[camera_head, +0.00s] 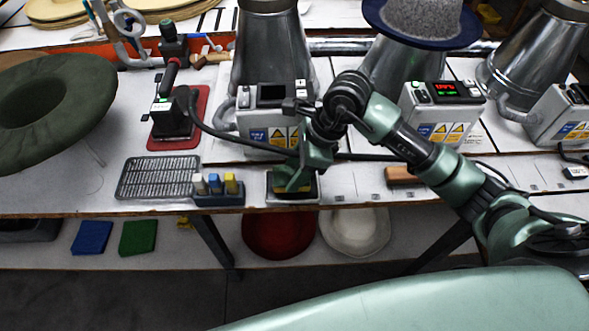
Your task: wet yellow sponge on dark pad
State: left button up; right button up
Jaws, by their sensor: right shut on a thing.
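My right gripper (292,186) reaches in from the right and points down at the front edge of the bench. It is shut on the yellow sponge (281,189), which is mostly hidden by the fingers. The sponge is at the dark pad (292,203), a small dark square piece with a pale rim. It looks to be on or just over the pad; I cannot tell if they touch. My left gripper is not in view.
A block with several coloured pegs (218,197) stands just left of the pad. Farther left lies a dark grid mat (158,178). An iron (172,115) stands on a red mat (201,112). A control box (270,118) is behind my gripper.

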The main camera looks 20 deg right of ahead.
jog(key=shift+f+b, duration=0.35)
jog(key=shift+f, duration=0.05)
jog(key=shift+f+b, duration=0.15)
jog(key=shift+b, duration=0.15)
dwell(1.7)
jog(key=shift+r+p, duration=2)
jog(key=shift+r, duration=1.6)
